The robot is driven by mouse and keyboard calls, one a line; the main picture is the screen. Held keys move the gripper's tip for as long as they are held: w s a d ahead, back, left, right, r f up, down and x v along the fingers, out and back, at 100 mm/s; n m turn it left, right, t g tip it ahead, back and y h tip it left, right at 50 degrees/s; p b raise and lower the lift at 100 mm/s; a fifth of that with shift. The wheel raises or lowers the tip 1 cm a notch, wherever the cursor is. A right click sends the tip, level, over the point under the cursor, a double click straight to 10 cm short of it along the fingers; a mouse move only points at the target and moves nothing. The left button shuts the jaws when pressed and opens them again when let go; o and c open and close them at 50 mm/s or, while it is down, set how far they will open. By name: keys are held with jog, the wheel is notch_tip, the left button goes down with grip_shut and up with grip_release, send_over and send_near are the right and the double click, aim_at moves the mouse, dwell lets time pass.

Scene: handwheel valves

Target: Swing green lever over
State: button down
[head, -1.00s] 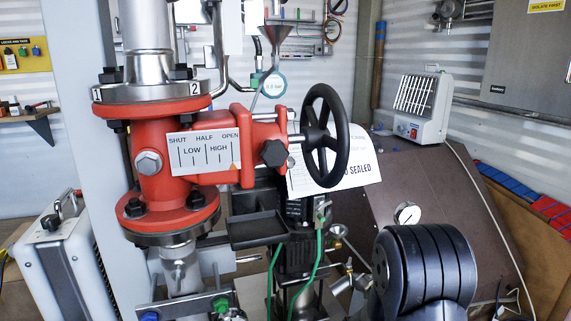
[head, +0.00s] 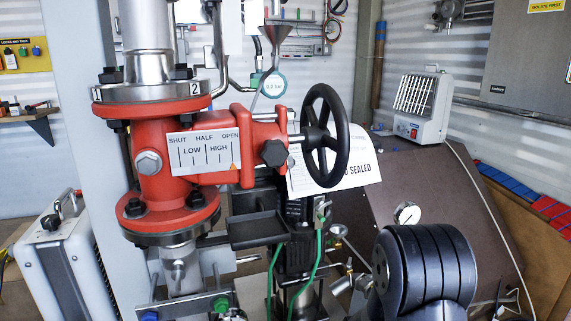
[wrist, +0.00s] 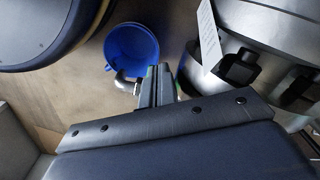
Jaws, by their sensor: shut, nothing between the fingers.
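A small green cap or handle end (head: 221,304) shows at the bottom of the head view, beside a blue one (head: 150,316). I cannot tell whether it belongs to the green lever; no whole green lever shows clearly. My gripper (wrist: 158,70) is in the wrist view, its two dark fingers shut together and empty. A bent metal pipe end (wrist: 124,84) is just left of the fingers, and a faint greenish bit is at their right. I cannot tell whether the fingers touch either. The gripper does not show in the head view.
A red valve body (head: 165,190) with a black handwheel (head: 325,136) stands at centre left. A black tray (head: 256,228) sits below it. A blue bucket (wrist: 131,50) is beyond the fingers, and a large metal cylinder (wrist: 275,35) is at right. My dark arm link fills the head view's lower right.

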jog(key=shift+d, duration=0.2)
dwell(0.3)
jog(key=shift+r+p, duration=2.1)
jog(key=shift+r, duration=0.45)
notch_tip(320, 180, up, 11)
jog(key=p, duration=0.4)
jog(key=shift+f, duration=0.2)
notch_tip(320, 180, down, 12)
jog(key=b, duration=0.5)
jog(key=shift+f+b, duration=0.65)
jog(key=shift+f, duration=0.05)
